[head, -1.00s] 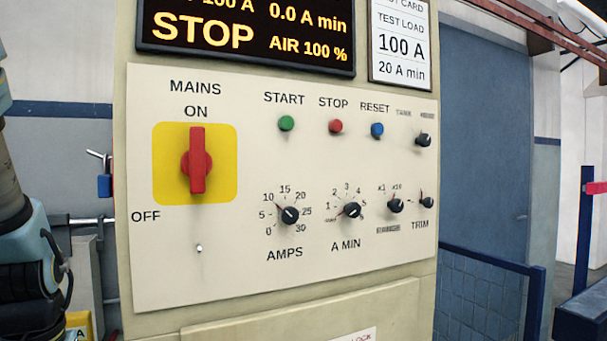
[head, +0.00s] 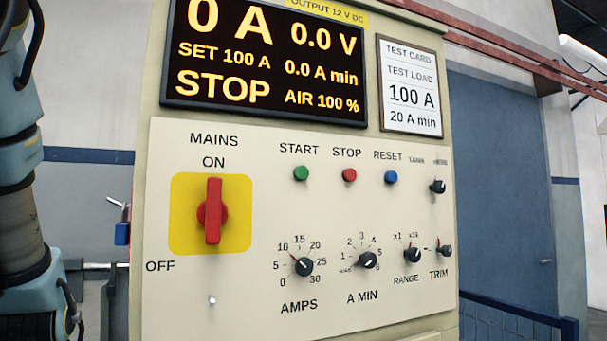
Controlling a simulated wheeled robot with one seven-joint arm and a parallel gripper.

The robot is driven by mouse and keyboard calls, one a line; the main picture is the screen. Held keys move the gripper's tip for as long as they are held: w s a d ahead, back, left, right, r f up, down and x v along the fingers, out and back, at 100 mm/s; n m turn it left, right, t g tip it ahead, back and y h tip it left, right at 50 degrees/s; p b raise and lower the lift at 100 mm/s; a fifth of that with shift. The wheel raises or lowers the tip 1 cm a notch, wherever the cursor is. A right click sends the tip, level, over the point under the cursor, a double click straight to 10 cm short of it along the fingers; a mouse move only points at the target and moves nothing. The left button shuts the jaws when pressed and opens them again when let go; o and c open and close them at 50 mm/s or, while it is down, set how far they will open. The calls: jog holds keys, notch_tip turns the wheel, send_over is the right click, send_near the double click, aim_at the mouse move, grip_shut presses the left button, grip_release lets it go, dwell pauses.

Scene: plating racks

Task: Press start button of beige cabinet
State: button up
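The beige cabinet (head: 160,100) stands in the middle of the head view. Its green START button (head: 301,174) is on the upper part of the pale control panel (head: 200,325), left of the red STOP button (head: 349,175) and the blue RESET button (head: 391,177). The red MAINS switch (head: 212,211) on its yellow plate is upright, toward ON. The display (head: 265,62) reads STOP, 0 A, 0.0 V and SET 100 A. My arm shows at the left edge, apart from the panel. My gripper is out of view.
AMPS (head: 304,266) and A MIN (head: 368,260) knobs, with RANGE and TRIM knobs, sit below the buttons. A test card (head: 410,88) reads 100 A, 20 A min. A blue door (head: 500,180) and a blue railing (head: 515,312) are on the right. Nothing blocks the panel front.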

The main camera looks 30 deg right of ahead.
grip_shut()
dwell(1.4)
